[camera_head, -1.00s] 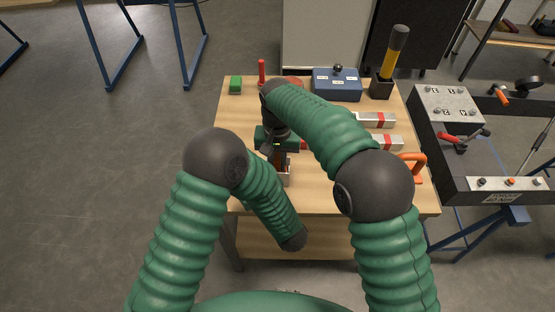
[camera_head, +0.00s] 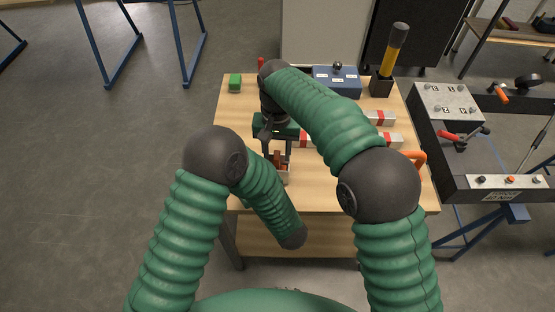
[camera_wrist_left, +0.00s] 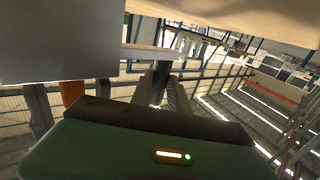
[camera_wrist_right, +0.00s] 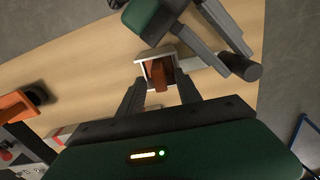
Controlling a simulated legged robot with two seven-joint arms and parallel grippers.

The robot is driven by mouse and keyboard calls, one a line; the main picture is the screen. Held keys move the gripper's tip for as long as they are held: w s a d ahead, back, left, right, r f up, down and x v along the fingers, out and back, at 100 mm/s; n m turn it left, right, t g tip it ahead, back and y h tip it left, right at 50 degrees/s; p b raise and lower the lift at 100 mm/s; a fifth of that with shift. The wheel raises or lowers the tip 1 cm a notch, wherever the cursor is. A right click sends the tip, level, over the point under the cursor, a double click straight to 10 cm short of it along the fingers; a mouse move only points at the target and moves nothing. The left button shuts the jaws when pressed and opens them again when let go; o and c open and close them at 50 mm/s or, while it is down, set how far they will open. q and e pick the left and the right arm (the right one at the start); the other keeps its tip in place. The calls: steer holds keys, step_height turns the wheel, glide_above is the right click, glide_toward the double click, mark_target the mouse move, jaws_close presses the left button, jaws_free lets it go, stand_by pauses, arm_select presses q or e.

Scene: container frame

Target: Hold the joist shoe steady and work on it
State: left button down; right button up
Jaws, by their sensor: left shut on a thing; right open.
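The joist shoe (camera_head: 284,178) is a small pale metal bracket near the table's front edge, with a reddish-brown piece (camera_wrist_right: 157,77) inside it. In the right wrist view the shoe (camera_wrist_right: 141,58) lies between and beyond my fingertips. My right gripper (camera_head: 278,153) is open above the shoe, its fingers (camera_wrist_right: 158,98) apart with nothing clamped. My left gripper (camera_wrist_right: 228,50) comes in beside the shoe in the right wrist view. Its fingers (camera_wrist_left: 161,84) are close together in the left wrist view; the exact grip is hard to see. In the head view it is hidden by my arm.
A metal fixture bench (camera_head: 470,187) stands at right.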

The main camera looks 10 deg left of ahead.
step_height(320, 180, up, 8)
steer(key=shift+d+f, duration=0.1)
steer(key=shift+f, duration=0.15)
arm_select(q)
steer(key=c, duration=1.2)
jaws_free()
steer(key=shift+o, duration=0.2)
steer(key=shift+s+d, duration=0.1)
